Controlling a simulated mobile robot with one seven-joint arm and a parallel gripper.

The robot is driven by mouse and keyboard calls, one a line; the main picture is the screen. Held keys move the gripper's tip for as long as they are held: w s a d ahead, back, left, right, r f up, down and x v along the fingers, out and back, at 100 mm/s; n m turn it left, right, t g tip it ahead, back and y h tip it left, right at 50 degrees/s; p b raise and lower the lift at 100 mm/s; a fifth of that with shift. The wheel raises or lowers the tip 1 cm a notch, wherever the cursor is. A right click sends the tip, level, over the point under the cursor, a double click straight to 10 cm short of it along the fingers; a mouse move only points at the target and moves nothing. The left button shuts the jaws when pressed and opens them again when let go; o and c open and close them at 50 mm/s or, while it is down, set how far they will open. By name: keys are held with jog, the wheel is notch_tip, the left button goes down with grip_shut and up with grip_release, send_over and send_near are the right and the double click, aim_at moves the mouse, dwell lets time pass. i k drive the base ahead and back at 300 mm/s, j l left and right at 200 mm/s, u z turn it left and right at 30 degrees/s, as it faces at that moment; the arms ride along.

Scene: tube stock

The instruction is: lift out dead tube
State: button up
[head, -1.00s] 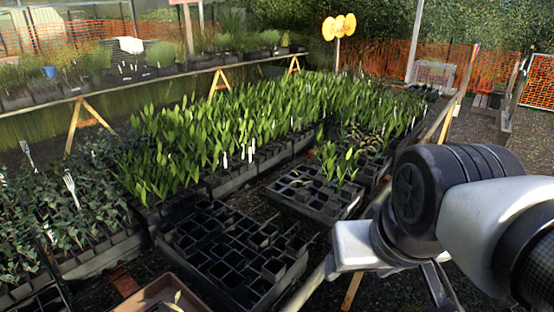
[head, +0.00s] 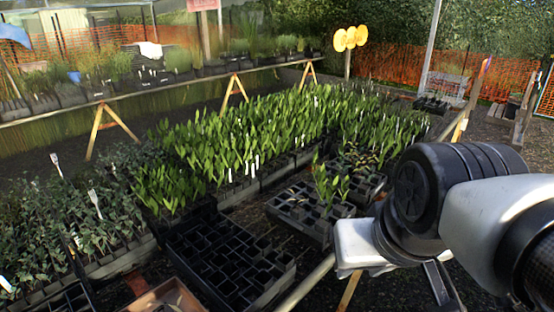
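I cannot single out one dead tube. Yellowish-brown, wilted-looking plants (head: 362,160) stand among the tubes right of centre, partly behind green ones. In front of them a black tube tray (head: 290,212) holds a few upright green plants (head: 328,186) and several tubes with little or no growth. A larger black tray (head: 205,258) at the lower middle shows mostly empty-looking cells. My arm (head: 455,200) reaches in from the right, in front of the stock. I cannot make out my gripper's fingertips, so its grip is not shown.
Dense green tube stock (head: 250,135) fills the middle, and dark leafy plants with white labels (head: 105,215) stand at left. A tan tray (head: 168,297) lies at the bottom edge. A raised bench (head: 190,78) of pots runs behind. Orange mesh fencing (head: 395,68) closes the back right.

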aim_at(297, 211)
jog(key=i+l+u, duration=0.1)
jog(key=l, duration=0.25)
jog(key=i+l+u, duration=0.1)
jog(key=i+l, duration=0.15)
jog(key=i+l+u, duration=0.1)
jog(key=l, duration=0.35)
jog(key=i+l+u, duration=0.1)
jog(key=i+l, duration=0.35)
jog(key=l, duration=0.25)
jog(key=i+l+u, duration=0.15)
jog(key=l, duration=0.2)
jog(key=i+l+u, duration=0.1)
jog(key=i+l, duration=0.2)
jog(key=i, duration=0.15)
